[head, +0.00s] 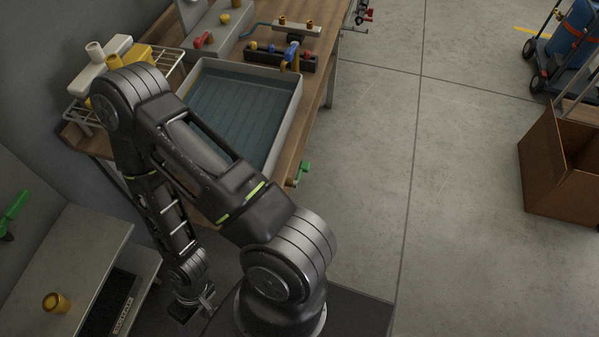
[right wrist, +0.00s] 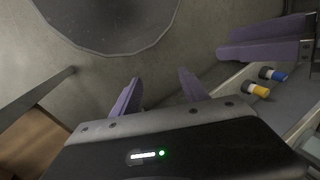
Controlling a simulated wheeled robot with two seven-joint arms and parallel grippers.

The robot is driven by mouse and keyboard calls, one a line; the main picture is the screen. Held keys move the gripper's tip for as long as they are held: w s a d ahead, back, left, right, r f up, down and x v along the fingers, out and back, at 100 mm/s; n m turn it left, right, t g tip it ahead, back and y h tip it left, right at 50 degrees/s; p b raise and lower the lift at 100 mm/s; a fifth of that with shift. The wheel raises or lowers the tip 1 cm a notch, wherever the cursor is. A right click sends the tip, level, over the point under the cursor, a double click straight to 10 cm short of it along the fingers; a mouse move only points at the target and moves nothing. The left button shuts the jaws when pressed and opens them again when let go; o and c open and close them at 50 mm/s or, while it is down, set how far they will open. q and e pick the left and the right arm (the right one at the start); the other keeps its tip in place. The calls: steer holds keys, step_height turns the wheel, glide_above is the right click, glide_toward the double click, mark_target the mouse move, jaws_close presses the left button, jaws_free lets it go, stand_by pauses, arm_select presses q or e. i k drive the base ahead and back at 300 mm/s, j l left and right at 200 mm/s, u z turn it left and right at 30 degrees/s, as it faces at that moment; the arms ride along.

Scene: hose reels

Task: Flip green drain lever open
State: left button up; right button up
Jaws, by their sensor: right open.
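The green lever (head: 303,171) shows in the head view at the right side of the wooden workbench, just below the grey basin's near right corner. It is small, and its exact angle is hard to tell. The lever is not visible in that view.
The grey basin (head: 297,100) sits on the workbench (head: 318,85). Another green handle (head: 14,208) is at the far left, above a grey cabinet (head: 75,245) with a brass fitting (head: 56,302). A brown box (head: 545,165) stands right. The floor between is clear.

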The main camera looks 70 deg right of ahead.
mark_target(304, 166)
steer(key=k+l, duration=0.45)
steer(key=z, duration=1.85)
steer(key=l+z, duration=0.15)
steer(key=z, duration=0.2)
steer(key=l+z, duration=0.15)
steer(key=z, duration=0.2)
steer(key=l+z, duration=0.1)
steer(key=z, duration=0.25)
steer(key=i, duration=0.05)
